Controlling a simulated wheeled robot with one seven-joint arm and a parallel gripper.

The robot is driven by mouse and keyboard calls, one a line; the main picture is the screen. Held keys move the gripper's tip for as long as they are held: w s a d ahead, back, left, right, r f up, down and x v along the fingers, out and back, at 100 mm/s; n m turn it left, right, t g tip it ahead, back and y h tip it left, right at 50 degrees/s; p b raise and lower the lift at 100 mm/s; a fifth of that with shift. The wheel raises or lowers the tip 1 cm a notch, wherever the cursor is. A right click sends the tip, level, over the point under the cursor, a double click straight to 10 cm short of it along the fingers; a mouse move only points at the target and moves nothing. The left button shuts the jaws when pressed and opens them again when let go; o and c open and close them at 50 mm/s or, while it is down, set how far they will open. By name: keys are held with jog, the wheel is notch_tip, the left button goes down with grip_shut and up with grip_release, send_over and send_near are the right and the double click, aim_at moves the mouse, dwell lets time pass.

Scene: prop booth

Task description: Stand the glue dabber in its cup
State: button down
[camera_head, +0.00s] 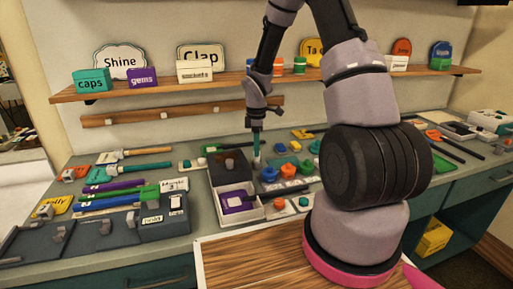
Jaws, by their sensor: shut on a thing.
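My gripper (257,110) points down above the back of the counter, right of the black box. It is shut on a slim upright thing with a teal upper part, which I take to be the glue dabber (256,140). Its lower end looks pale and hangs close to the counter, just left of a blue piece. I cannot tell if it touches anything below. I cannot pick out its cup for sure among the small things there.
A white tray holding a purple box (237,200) and a black box (230,167) stand left of the gripper. Several small coloured pieces crowd the right. Long-handled tools lie at left. A wooden shelf (150,91) with boxes and signs runs along the wall.

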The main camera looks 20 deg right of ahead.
jog(key=shift+f, duration=0.35)
dwell(0.7)
jog(key=c, duration=0.5)
grip_release()
jog(key=shift+o, duration=0.7)
jog(key=shift+r, duration=4.05)
